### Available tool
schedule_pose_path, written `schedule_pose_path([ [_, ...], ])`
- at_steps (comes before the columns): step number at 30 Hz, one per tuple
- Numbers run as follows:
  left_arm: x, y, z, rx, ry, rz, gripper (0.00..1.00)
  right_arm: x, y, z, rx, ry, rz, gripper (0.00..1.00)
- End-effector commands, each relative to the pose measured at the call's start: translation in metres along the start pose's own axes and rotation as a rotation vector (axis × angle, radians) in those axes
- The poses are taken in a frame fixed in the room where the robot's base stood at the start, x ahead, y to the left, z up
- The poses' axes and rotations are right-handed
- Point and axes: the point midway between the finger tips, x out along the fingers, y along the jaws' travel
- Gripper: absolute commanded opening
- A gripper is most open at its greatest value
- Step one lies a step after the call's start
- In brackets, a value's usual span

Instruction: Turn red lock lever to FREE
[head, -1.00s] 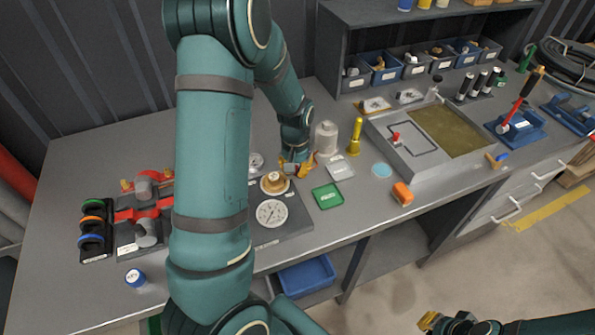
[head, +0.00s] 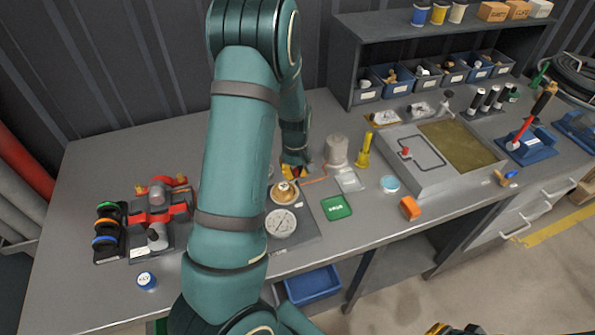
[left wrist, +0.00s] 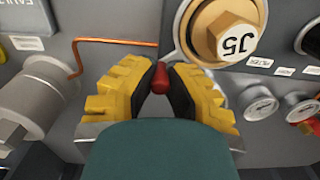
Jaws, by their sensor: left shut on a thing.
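The red lock lever shows as a small red knob (left wrist: 160,77) between the fingertips in the left wrist view. My left gripper (left wrist: 160,85) is shut on it, with a yellow finger on each side. The lever's lower part and any FREE mark are hidden or cannot be made out. In the head view my left gripper (head: 293,171) is just behind a brass cap (head: 284,192) on the grey pump unit. That cap (left wrist: 225,35) carries a "J5" label in the wrist view. Only a tip of my right gripper (head: 438,328) shows at the bottom edge.
A gauge (head: 281,223) lies in front of the cap. A thin copper pipe (left wrist: 110,42) and small gauges (left wrist: 262,106) flank the lever. A grey cylinder (head: 336,150) and a yellow-handled tool (head: 364,150) stand to the right.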

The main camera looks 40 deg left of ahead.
Motion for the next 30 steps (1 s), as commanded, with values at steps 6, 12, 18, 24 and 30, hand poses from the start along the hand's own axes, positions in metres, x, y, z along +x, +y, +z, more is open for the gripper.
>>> schedule_pose_path([
  [6, -0.0006, -0.0004, -0.0019, -0.016, 0.003, 0.002, 0.00, -0.0007, -0.0002, 0.0000, 0.000, 0.000, 0.000, 0.00],
  [12, -0.0006, -0.0006, -0.0021, -0.016, 0.004, 0.002, 0.00, -0.0007, -0.0002, 0.0000, 0.000, 0.000, 0.000, 0.00],
  [18, -0.0004, -0.0008, -0.0018, -0.015, 0.003, 0.001, 0.46, -0.0007, -0.0001, 0.0000, 0.000, 0.000, 0.000, 0.00],
  [24, -0.0002, -0.0007, -0.0012, -0.014, 0.002, 0.001, 0.46, -0.0006, -0.0002, 0.0000, 0.000, 0.000, 0.000, 0.00],
  [30, -0.0083, 0.0001, -0.0013, -0.013, 0.003, 0.002, 0.46, -0.0007, -0.0002, 0.0000, 0.000, 0.000, 0.000, 0.00],
])
